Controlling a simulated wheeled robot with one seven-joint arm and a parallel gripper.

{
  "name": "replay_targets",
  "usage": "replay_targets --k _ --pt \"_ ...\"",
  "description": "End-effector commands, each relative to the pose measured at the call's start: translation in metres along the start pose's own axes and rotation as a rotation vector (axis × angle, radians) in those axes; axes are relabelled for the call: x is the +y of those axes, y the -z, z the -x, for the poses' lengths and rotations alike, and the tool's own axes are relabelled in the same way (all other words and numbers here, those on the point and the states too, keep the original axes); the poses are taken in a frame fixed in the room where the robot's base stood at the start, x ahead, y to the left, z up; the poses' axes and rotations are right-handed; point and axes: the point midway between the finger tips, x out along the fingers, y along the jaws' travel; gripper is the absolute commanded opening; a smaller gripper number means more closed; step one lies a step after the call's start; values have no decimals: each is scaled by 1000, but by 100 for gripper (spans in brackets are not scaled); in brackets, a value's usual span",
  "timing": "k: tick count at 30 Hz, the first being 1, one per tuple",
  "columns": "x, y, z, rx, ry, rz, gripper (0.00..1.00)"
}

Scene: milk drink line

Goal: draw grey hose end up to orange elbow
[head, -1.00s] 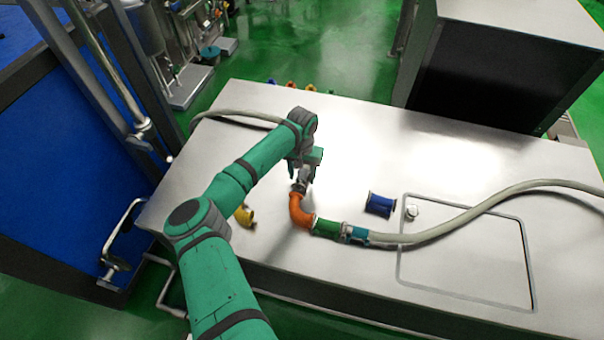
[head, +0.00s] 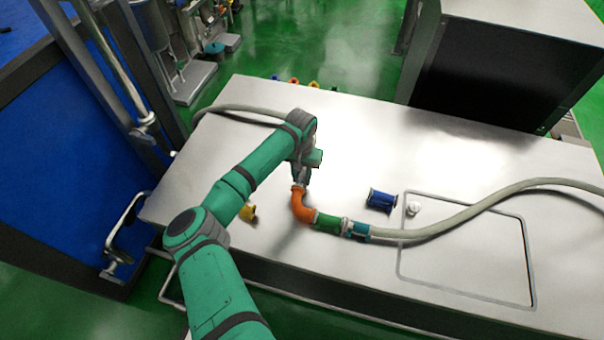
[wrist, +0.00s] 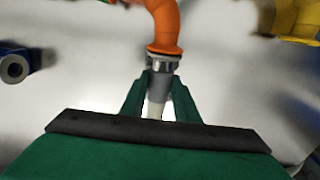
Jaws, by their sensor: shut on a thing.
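The orange elbow (head: 301,207) lies on the metal table with a green fitting (head: 328,223) at its right end. My gripper (head: 301,174) is at the elbow's upper end. In the wrist view my gripper (wrist: 160,100) is shut on the grey hose end (wrist: 161,85), with one finger on each side. The hose end's metal rim lines up with the flange of the orange elbow (wrist: 164,25). They look touching or nearly so; I cannot tell whether a thin gap is left. My arm hides part of the grey hose (head: 240,108).
A teal fitting (head: 357,231) joins the green fitting to another pale hose (head: 450,222) running right. A blue spool-shaped fitting (head: 381,201) lies to the right, and a yellow fitting (head: 248,212) to the left. The table's right side (head: 480,260) has a framed panel.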

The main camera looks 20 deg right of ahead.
Motion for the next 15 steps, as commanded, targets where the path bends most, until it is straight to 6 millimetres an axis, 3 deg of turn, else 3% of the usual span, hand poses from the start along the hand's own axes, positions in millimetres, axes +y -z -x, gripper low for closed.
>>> replay_targets --k 8,9,11,15 --pt "0 -1 0 -1 0 0 0" --pt "0 -1 0 -1 0 0 35" --pt "0 -1 0 -1 0 0 49" --pt "0 -1 0 -1 0 0 50"
